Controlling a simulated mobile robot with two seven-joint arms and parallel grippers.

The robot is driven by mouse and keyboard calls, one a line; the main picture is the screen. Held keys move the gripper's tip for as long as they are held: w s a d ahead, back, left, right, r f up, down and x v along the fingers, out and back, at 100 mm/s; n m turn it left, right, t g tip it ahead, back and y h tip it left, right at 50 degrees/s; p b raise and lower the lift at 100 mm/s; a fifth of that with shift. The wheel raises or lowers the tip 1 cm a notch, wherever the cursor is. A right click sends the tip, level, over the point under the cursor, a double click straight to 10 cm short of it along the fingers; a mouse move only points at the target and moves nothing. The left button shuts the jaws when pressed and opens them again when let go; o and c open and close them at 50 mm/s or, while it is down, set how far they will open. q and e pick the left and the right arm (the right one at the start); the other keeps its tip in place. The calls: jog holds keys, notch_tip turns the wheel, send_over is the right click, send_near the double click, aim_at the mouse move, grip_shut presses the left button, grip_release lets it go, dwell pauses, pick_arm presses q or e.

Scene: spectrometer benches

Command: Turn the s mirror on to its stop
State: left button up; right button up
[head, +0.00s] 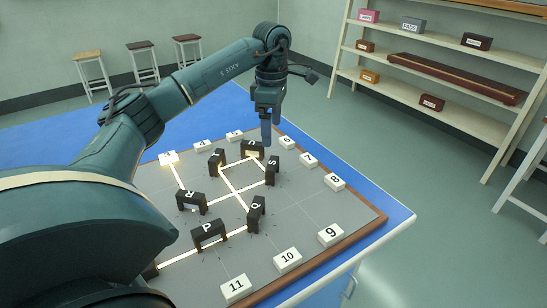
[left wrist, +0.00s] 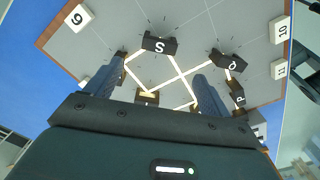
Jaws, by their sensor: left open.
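My right gripper is not in view.
White numbered blocks, such as block 8 (head: 334,181), line the edge of the board (head: 310,225). The front right of the board is clear.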

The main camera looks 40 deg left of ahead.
aim_at(272, 162)
pick_arm(q)
notch_tip(272, 162, down, 10)
dwell(0.3)
jog(key=c, duration=1)
